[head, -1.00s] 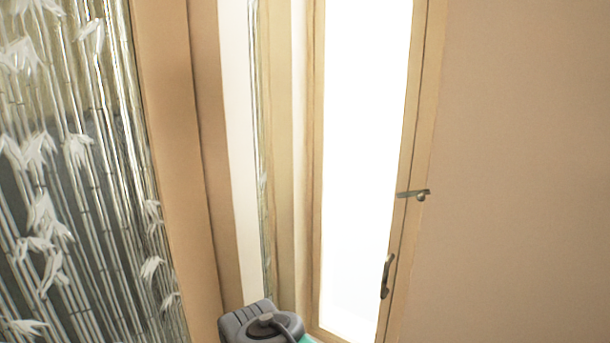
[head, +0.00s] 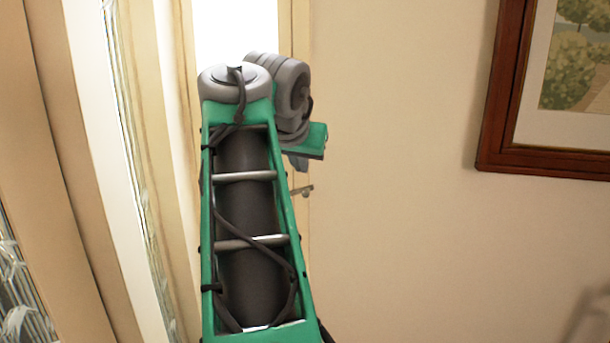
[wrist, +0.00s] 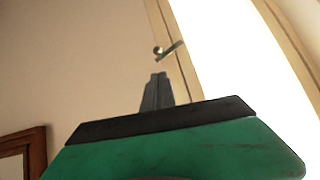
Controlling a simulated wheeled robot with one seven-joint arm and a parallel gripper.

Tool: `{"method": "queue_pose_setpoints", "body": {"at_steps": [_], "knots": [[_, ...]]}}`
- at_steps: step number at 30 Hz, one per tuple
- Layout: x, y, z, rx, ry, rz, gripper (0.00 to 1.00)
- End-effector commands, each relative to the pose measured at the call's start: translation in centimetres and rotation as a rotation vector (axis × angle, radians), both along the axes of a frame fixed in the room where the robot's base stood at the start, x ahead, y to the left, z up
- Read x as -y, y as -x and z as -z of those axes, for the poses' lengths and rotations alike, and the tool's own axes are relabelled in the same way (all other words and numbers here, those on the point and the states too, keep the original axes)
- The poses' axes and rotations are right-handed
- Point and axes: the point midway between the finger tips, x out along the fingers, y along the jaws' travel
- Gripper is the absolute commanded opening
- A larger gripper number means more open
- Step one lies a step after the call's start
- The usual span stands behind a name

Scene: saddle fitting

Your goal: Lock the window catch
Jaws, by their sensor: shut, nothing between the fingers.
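The window catch (head: 303,190) is a small metal lever with a round knob. It sits on the wooden window frame at the wall side, just below my gripper in the head view. In the wrist view the catch (wrist: 168,50) lies slantwise on the frame, beyond the fingertips, with a visible gap in the picture. My gripper (head: 300,165) is partly hidden by its own wrist in the head view. In the wrist view its fingers (wrist: 158,77) are together and empty, pointing towards the catch. I cannot tell the depth of the gap.
The wooden window frame (wrist: 172,62) borders a plain beige wall (head: 400,230). A framed picture (head: 497,90) hangs at the upper right. Wooden trim and patterned glass (head: 18,285) stand at the left.

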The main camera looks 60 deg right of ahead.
Motion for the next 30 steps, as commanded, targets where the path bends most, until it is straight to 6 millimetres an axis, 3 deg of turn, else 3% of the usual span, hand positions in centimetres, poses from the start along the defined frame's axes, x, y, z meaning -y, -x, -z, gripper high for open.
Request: {"method": "queue_pose_setpoints", "body": {"at_steps": [15,30], "knots": [[6.1,-2.5,5.9,0.0,0.0,0.0,0.0],[6.6,-2.8,6.9,0.002,0.0,-0.001,0.0]]}}
